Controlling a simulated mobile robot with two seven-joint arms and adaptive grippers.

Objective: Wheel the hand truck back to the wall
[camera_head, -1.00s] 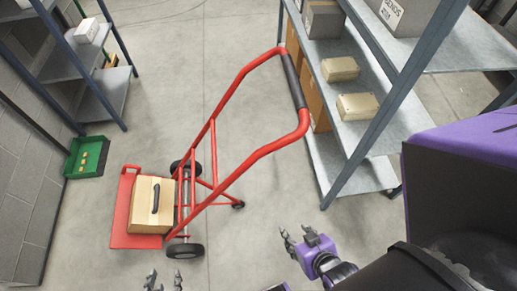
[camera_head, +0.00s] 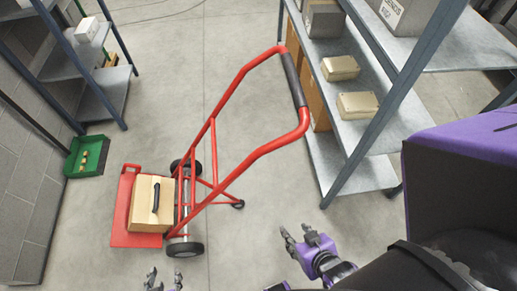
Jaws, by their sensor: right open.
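The red hand truck (camera_head: 211,165) stands tilted on the floor, its toe plate (camera_head: 137,240) at the left and its dark-gripped handle (camera_head: 293,80) at the upper right, close to the grey shelf. A light wooden box (camera_head: 146,205) with a black handle sits on the toe plate. My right gripper (camera_head: 292,237) is open and empty, below the handle and apart from the frame. My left gripper (camera_head: 165,280) shows only its fingertips at the bottom edge, spread apart with nothing between them, below the truck's near wheel (camera_head: 185,250).
A grey shelf (camera_head: 350,177) with several boxes stands at the right, very near the handle. Another shelf (camera_head: 103,98) stands at the upper left. A green bin (camera_head: 87,157) sits by the block wall (camera_head: 28,180). The floor behind the truck is clear.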

